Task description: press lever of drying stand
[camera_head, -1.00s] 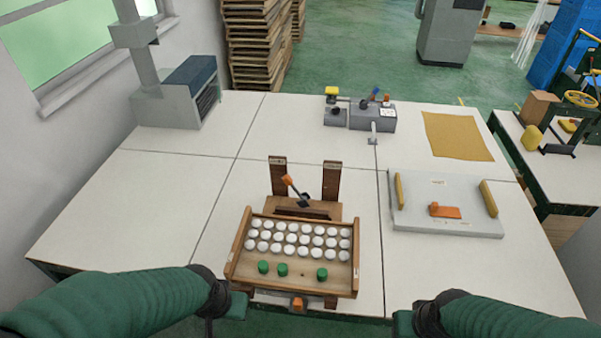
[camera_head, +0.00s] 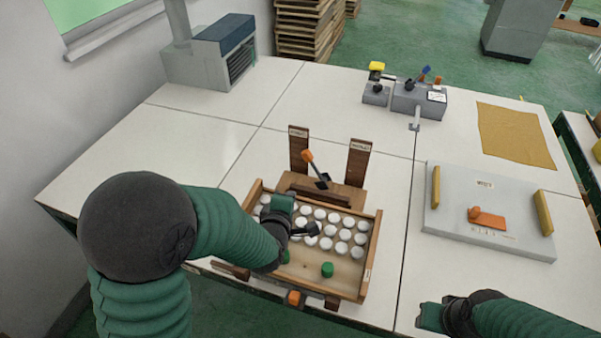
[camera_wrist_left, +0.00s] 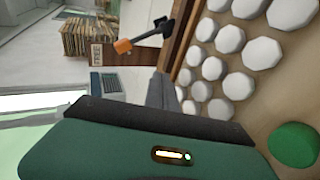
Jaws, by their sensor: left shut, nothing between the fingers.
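The drying stand is a wooden tray (camera_head: 374,248) with two dark upright boards (camera_head: 357,163) behind it. A lever with an orange tip (camera_head: 307,156) and a black lower part stands tilted between the boards. The lever's orange tip also shows in the left wrist view (camera_wrist_left: 122,46). White round pieces (camera_head: 341,247) lie in rows in the tray, with green ones (camera_head: 327,269) at the front. My left gripper (camera_head: 312,229) is shut and empty above the tray, in front of the lever and apart from it. My right gripper (camera_head: 424,316) is at the front edge; its fingers are unclear.
A grey board with yellow handles and an orange lever (camera_head: 488,218) lies to the right. A grey device with a yellow knob (camera_head: 377,67) stands at the back, near a tan cloth (camera_head: 515,134). A grey machine (camera_head: 210,55) stands back left. The left table area is clear.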

